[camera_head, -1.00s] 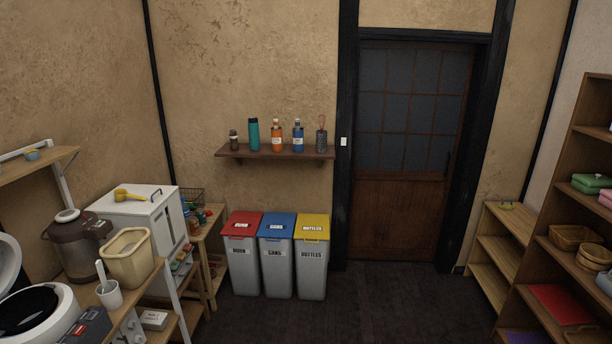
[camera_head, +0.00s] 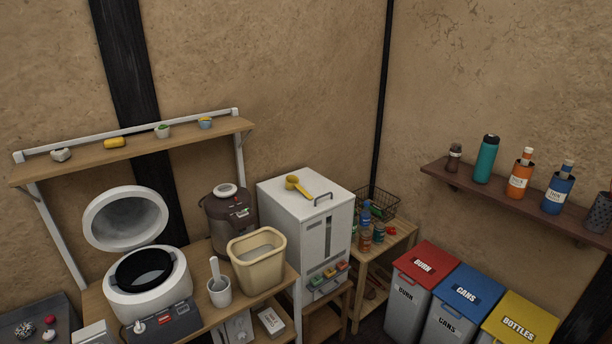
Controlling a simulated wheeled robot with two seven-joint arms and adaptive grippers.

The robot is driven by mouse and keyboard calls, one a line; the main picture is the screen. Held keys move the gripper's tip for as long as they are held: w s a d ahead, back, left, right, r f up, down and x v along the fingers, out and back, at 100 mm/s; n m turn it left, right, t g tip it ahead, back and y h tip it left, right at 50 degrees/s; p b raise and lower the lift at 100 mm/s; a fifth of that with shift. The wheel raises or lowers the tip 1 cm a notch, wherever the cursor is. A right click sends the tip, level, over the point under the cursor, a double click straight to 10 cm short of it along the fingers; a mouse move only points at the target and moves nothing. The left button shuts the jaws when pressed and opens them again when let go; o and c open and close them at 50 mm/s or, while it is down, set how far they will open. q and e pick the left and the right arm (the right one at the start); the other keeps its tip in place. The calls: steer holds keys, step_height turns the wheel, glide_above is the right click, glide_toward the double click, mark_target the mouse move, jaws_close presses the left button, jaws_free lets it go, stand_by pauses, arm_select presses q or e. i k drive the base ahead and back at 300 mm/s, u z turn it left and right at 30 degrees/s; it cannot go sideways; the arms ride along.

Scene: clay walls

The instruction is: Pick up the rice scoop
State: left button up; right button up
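A yellow scoop (camera_head: 297,186) with a short handle lies on top of the white cabinet-like dispenser (camera_head: 285,212), near its back left. A white paddle-like utensil (camera_head: 215,268) stands upright in a white cup (camera_head: 219,292) on the wooden counter (camera_head: 205,318). I cannot tell for certain which one is called the rice scoop; the yellow one looks like a measuring scoop. Neither of my grippers shows in the view.
An open rice cooker (camera_head: 148,290), a brown hot-water pot (camera_head: 231,220) and a cream bin (camera_head: 257,263) stand on the counter. A wall shelf (camera_head: 135,152) hangs above. A small wooden stand (camera_head: 392,246) and lidded bins (camera_head: 425,262) are at right.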

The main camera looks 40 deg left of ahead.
mark_target(292, 182)
steer(key=u, duration=0.8)
steer(key=i, duration=1.35)
steer(key=u, duration=1.05)
